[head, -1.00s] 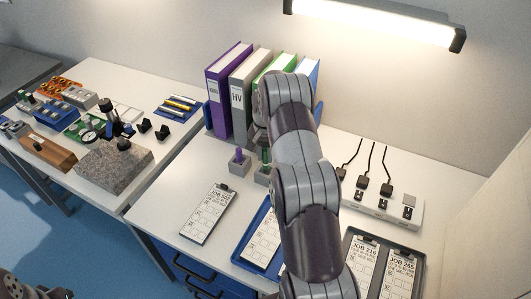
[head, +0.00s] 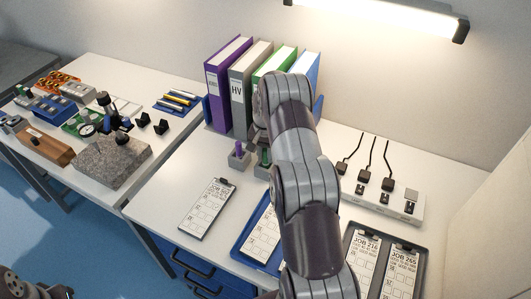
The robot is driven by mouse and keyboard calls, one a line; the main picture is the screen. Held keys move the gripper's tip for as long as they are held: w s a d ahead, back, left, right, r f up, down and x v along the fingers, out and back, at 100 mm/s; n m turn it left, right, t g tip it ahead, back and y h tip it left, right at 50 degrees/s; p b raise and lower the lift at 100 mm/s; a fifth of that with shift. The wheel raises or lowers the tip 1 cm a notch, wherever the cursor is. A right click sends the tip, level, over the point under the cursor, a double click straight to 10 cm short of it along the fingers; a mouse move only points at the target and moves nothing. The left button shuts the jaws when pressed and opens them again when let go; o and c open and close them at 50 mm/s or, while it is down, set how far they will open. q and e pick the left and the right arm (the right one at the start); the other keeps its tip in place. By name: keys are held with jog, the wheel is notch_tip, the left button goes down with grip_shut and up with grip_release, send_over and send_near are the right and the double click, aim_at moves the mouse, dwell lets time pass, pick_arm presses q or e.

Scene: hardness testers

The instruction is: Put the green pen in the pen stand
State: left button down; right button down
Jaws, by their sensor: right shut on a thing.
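The green pen (head: 265,157) stands roughly upright at a small grey block-shaped pen stand (head: 261,171), behind my right arm. Its lower end appears to be at or in the stand, but my arm covers part of both, so I cannot tell how deep it sits. My right gripper (head: 260,138) is above the stand, shut on the green pen; its fingers are mostly hidden by my arm. Only a part of my left arm shows in the bottom left corner; its gripper is out of view.
A second grey stand (head: 239,162) with a purple pen is just left. Binders (head: 228,95) stand behind. A clipboard (head: 208,208), a blue tray (head: 243,252) and a power strip (head: 385,202) lie around. A granite block (head: 112,163) is on the left table.

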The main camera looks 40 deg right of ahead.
jog(key=shift+f+b, duration=0.3)
jog(key=shift+f, duration=0.25)
jog(key=c, duration=0.9)
grip_release()
jog(key=shift+r, duration=0.15)
notch_tip(320, 180, up, 7)
jog(key=shift+r+b, duration=0.2)
jog(key=shift+b, duration=0.5)
notch_tip(320, 180, up, 5)
jog(key=p, duration=0.4)
jog(key=shift+p, duration=0.3)
